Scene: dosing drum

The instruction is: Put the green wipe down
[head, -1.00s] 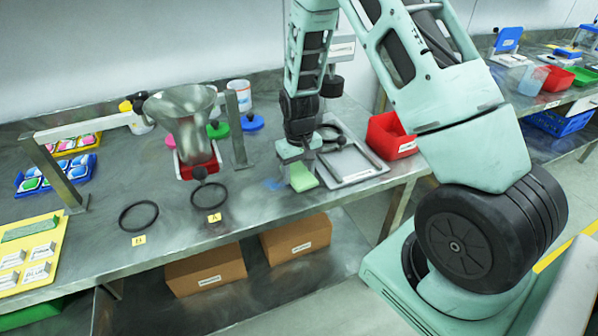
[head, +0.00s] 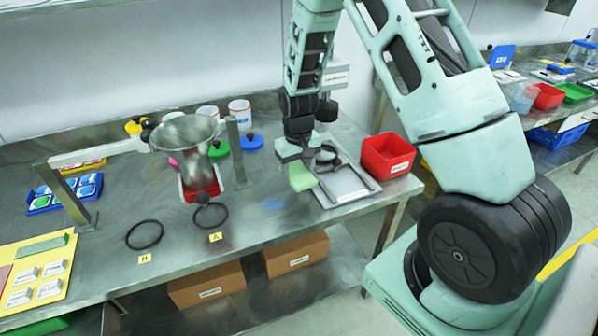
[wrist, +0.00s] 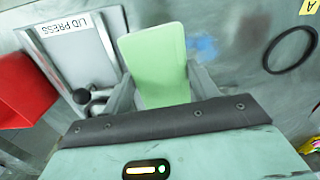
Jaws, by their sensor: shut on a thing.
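The green wipe (head: 301,177) is a light green, flat piece held below my gripper (head: 296,160), over the metal bench near the grey lid press. In the wrist view the green wipe (wrist: 158,62) sits between the two fingers of my gripper (wrist: 160,88), which are shut on it. A blue smear (head: 273,205) lies on the bench to the left of the wipe; it also shows in the wrist view (wrist: 205,46). I cannot tell exactly how high the wipe is above the bench.
The lid press (head: 348,184) stands right of my gripper, with a red bin (head: 388,156) beyond it. A metal hopper (head: 187,140) hangs on a frame to the left. Black rings (head: 145,235) lie near labels A and B. The bench front between the rings and the press is clear.

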